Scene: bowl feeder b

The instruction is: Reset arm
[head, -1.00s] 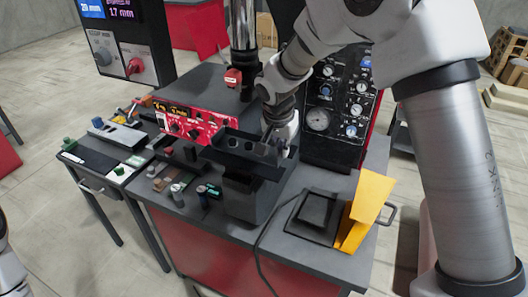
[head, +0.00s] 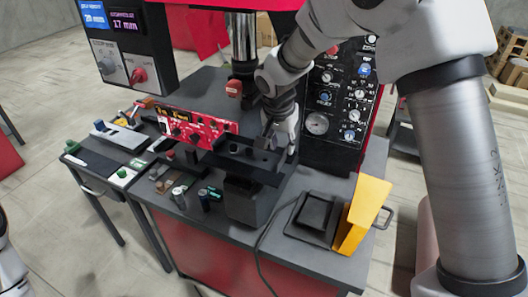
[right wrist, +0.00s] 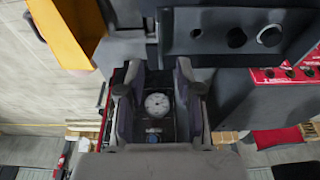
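My right arm comes in from the upper right of the head view. My right gripper (head: 270,138) is beside the dark holed block (head: 240,150) on the workbench. In the right wrist view its two grey fingers (right wrist: 157,75) stand apart with nothing between them. A round gauge (right wrist: 158,104) shows beyond the gap, and the holed block (right wrist: 236,36) lies past the fingertips. The head view does not show clearly whether the fingers touch the block. Only white parts of my left arm show at the lower left edge; its gripper is out of view.
A black gauge panel (head: 333,150) stands just right of my right gripper. A red control panel (head: 195,128) is to its left. A yellow angled bracket (head: 362,215) and a black square tray (head: 313,218) occupy the bench's right front. A steel column (head: 243,45) rises behind.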

